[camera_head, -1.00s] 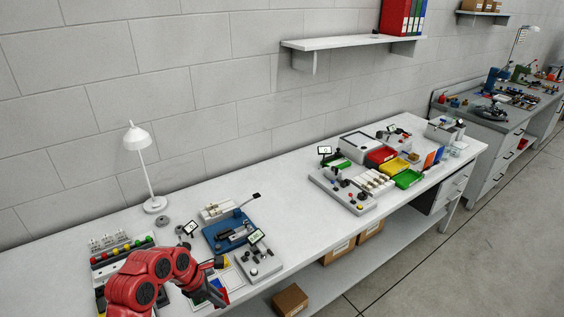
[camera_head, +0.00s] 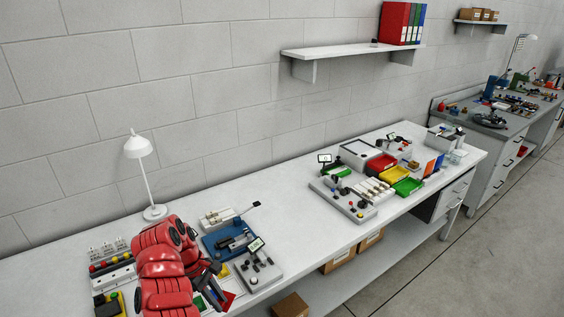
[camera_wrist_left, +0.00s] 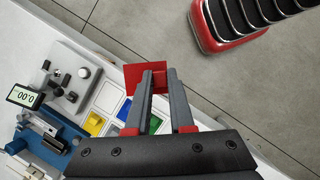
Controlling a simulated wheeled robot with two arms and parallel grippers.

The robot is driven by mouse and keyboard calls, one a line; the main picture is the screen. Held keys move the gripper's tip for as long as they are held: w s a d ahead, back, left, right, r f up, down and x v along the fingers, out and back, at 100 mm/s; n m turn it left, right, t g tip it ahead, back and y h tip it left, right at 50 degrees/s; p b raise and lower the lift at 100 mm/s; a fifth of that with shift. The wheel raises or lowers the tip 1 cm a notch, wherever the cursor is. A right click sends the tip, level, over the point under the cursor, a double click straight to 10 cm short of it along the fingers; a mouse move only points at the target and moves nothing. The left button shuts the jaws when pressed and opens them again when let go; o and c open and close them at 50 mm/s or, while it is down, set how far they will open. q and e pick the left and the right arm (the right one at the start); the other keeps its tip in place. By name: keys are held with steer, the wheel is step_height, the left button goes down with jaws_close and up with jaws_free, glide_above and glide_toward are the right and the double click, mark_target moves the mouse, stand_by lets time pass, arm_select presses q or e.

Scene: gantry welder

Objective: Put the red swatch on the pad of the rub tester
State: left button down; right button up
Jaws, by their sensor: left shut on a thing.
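The red swatch (camera_wrist_left: 133,76) is a small, thin red square between the fingertips of my left gripper (camera_wrist_left: 164,70), sticking out to one side. In the head view the left gripper (camera_head: 212,284) is over the front of the bench, with a red patch (camera_head: 228,299) beside it that looks like the swatch. A grey device (camera_head: 258,268) with a small display and knobs stands just right of the gripper; a blue device (camera_head: 229,240) sits behind it. I cannot tell for sure which is the rub tester, and its pad is not clear. My right gripper is out of view.
Yellow (camera_wrist_left: 95,124), green and blue squares lie on a white card below the gripper. A white lamp (camera_head: 148,175) stands at the back. Coloured trays (camera_head: 408,186) and other devices are farther right. Clear bench lies between.

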mark_target(221, 302)
arm_select(q)
steer(key=shift+w+d+r+m+g, duration=0.1)
steer(key=shift+w+r+m+g, duration=0.1)
steer(key=shift+m, duration=0.4)
steer(key=shift+w+d+r+m+g, duration=0.1)
steer(key=shift+w+r+m+g, duration=0.1)
steer(key=shift+m, duration=0.4)
steer(key=m, duration=0.1)
steer(key=m+g+y, duration=0.1)
steer(key=m, duration=0.1)
steer(key=r+m, duration=0.1)
steer(key=m, duration=0.1)
steer(key=shift+w+a+r+g+y, duration=0.1)
steer(key=shift+w+g+y, duration=0.2)
steer(key=m, duration=0.1)
steer(key=m+y, duration=0.1)
steer(key=m, duration=0.1)
steer(key=shift+w+r+m+g, duration=0.2)
steer(key=shift+r+m+g, duration=0.1)
steer(key=shift+r, duration=0.05)
steer(key=m, duration=0.1)
steer(key=m+y, duration=0.1)
steer(key=r+m, duration=0.1)
steer(key=shift+w+y, duration=0.25)
steer(key=shift+y, duration=0.15)
